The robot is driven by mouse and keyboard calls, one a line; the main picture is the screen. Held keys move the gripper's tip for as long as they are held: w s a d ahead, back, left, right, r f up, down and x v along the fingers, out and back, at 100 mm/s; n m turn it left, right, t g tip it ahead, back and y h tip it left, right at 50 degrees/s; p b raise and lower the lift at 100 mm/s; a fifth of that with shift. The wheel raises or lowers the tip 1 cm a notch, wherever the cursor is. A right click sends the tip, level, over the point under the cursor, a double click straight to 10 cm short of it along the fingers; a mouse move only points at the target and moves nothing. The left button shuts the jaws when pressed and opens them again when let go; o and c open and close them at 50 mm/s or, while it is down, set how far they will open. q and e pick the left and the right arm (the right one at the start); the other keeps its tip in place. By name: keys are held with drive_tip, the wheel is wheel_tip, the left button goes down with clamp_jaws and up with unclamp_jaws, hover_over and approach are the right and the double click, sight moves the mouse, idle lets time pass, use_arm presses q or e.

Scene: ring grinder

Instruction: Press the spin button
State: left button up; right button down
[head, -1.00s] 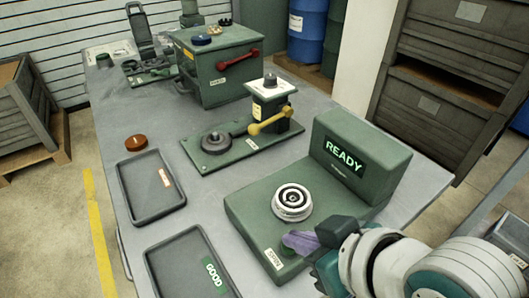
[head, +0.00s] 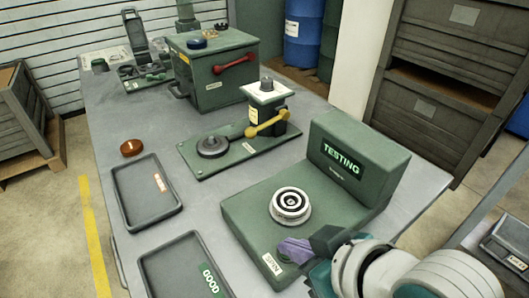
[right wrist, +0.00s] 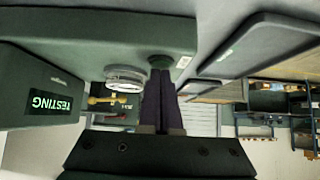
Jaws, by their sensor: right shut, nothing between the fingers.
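The green tester (head: 255,212) stands at the front right of the bench, with a ringed metal spindle (head: 290,206) on its base. Its screen (head: 341,160) reads "TESTING", and it also shows in the right wrist view (right wrist: 50,102). A label reading "SPIN" (head: 272,264) is on the base's front edge. My right gripper (head: 284,248) is shut and empty, its purple fingertips down at the base beside that label. In the right wrist view the tips meet a dark round button (right wrist: 161,60), which they mostly hide. I cannot tell how far it is pressed. My left gripper is out of view.
Two dark trays lie left of the tester: one marked "GOOD" (head: 150,262), one with an orange label (head: 120,188). A green fixture with a yellow lever (head: 267,124) and a green box with a red handle (head: 215,90) stand behind.

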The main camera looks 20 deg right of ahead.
wheel_tip(320, 180, up, 5)
drive_tip(key=p, duration=0.5)
drive_tip(key=shift+s+d, duration=0.1)
drive_tip(key=p+v, duration=0.1)
drive_tip(key=v, duration=0.8)
drive_tip(key=shift+s, duration=0.2)
drive_tip(key=shift+f, duration=0.15)
drive_tip(key=s+d+r+m+g+h, duration=0.25)
drive_tip(key=s+d+r+g, duration=0.25)
drive_tip(key=s, duration=0.5)
wheel_tip(320, 180, up, 30)
drive_tip(key=p, duration=3.1)
drive_tip(key=shift+w, duration=0.35)
drive_tip(key=shift+f+n+h, duration=0.1)
drive_tip(key=shift+n+h, duration=0.15)
